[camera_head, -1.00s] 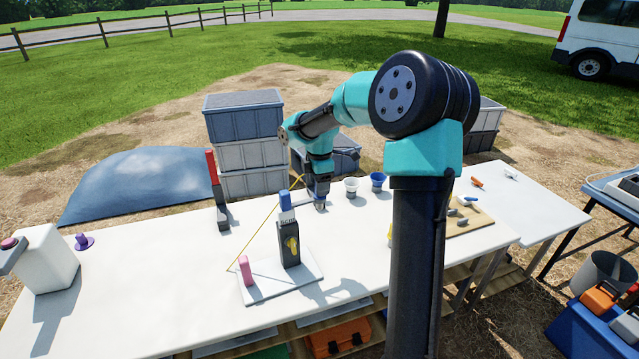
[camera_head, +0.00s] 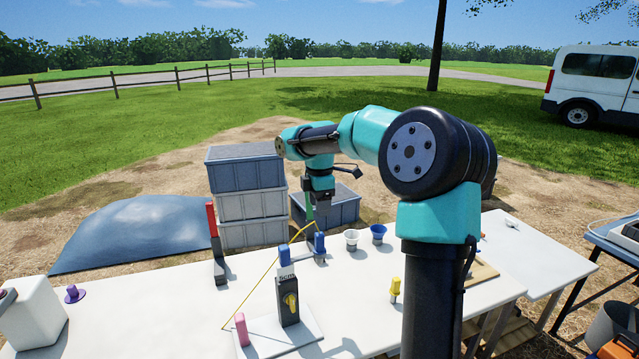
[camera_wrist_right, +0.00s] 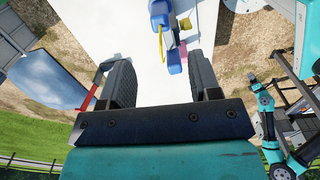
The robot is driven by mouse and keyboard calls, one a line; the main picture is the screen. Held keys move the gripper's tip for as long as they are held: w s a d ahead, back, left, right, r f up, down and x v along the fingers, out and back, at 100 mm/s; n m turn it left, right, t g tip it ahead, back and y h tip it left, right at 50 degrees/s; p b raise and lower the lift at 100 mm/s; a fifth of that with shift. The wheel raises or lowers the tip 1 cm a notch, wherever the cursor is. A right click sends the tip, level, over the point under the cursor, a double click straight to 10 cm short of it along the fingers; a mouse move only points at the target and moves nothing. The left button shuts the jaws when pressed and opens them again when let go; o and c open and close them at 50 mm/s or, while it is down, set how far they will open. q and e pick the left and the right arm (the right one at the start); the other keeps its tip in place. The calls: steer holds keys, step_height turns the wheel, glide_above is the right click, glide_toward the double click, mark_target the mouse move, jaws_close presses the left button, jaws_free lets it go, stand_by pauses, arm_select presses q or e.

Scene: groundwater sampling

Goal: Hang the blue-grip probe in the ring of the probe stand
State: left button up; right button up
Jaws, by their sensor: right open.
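The blue-grip probe (camera_head: 319,244) is upright at the right end of a short arm on the probe stand. It also shows in the right wrist view (camera_wrist_right: 174,62). Its yellow cable arches over it. The stand (camera_head: 288,302) is a dark post with a blue cap and yellow knob on a white base. The ring is too small to make out, so how the probe sits in it is unclear. My right gripper (camera_head: 322,207) is open and empty above the probe, apart from it. In the wrist view a small teal-and-dark arm shows at the right; its jaws are unclear.
A pink bottle (camera_head: 242,329) stands on the base's left. A white cup (camera_head: 352,241) and a blue cup (camera_head: 378,234) stand behind right. A yellow-topped item (camera_head: 395,287) stands right of the stand. A red-and-black upright tool (camera_head: 214,236) stands left. The white table between is clear.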

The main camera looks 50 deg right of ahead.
step_height(320, 180, up, 6)
steer(key=shift+r, duration=0.2)
stand_by(0.8)
